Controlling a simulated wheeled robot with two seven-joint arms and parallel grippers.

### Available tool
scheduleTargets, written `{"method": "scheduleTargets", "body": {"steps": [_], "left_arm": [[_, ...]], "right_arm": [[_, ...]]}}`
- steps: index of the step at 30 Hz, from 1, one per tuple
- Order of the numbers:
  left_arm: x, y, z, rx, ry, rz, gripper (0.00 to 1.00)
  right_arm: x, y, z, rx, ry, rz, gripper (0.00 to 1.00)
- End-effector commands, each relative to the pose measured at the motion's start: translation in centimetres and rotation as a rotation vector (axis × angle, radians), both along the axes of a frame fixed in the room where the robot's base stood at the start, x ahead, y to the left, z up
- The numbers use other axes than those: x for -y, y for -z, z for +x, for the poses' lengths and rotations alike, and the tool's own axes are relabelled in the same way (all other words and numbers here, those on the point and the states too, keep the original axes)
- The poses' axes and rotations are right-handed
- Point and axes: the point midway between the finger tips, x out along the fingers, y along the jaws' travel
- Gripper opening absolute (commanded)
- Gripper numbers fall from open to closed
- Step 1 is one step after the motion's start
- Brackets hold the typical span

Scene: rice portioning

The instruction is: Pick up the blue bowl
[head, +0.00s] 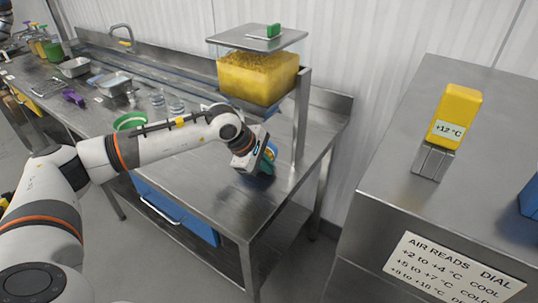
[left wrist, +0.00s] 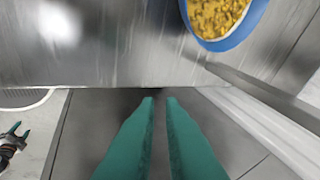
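The blue bowl (left wrist: 238,38) holds yellow grains and shows at the top right of the left wrist view, cut off by the frame edge. In the head view only a bit of the bowl (head: 271,150) shows beyond my left gripper, which hides most of it. My left gripper (left wrist: 160,100) has its two teal fingers apart with a narrow empty gap. It is beside the bowl, not around it. A second gripper with spread teal fingers, seemingly my right one (left wrist: 14,132), shows small at the left edge of the wrist view.
A dispenser (head: 258,78) full of yellow grains stands above the bowl on a metal post (head: 301,115). The steel table (head: 235,205) is clear in front. Glasses, trays and a green bowl (head: 130,121) are to the left. A steel cabinet (head: 400,130) with a yellow display stands at right.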

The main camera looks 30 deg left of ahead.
Motion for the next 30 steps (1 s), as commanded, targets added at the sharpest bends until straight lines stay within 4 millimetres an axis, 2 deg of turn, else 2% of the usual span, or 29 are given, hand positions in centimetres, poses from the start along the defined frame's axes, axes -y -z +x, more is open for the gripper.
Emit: {"method": "scheduleTargets", "body": {"steps": [1,3,7,15,20,25,30], "left_arm": [[-3.4,-0.7,0.2,0.001,-0.018,0.117,0.08],[-6.5,-1.3,0.1,-0.009,-0.035,0.233,0.08],[-9.3,-1.4,0.1,-0.026,-0.054,0.330,0.08],[-9.5,2.5,1.9,-0.030,-0.054,0.337,0.08],[-9.6,4.1,2.5,-0.029,-0.055,0.335,0.08],[-9.4,5.2,3.1,-0.030,-0.054,0.335,0.08],[-9.2,7.8,4.1,-0.030,-0.055,0.333,0.08]], "right_arm": [[0.1,0.0,0.1,0.001,0.000,-0.002,0.58],[0.2,0.0,0.1,0.002,0.000,-0.003,0.58],[0.2,-0.2,-0.1,-0.002,0.000,-0.002,0.58],[-0.6,-1.7,-1.0,-0.013,0.002,0.007,0.58],[-1.2,-2.0,-0.9,-0.012,0.003,0.015,0.58],[-1.2,-3.0,-0.7,-0.010,0.002,0.014,0.58],[-0.9,-4.1,-0.7,-0.009,0.001,0.010,0.58]]}}
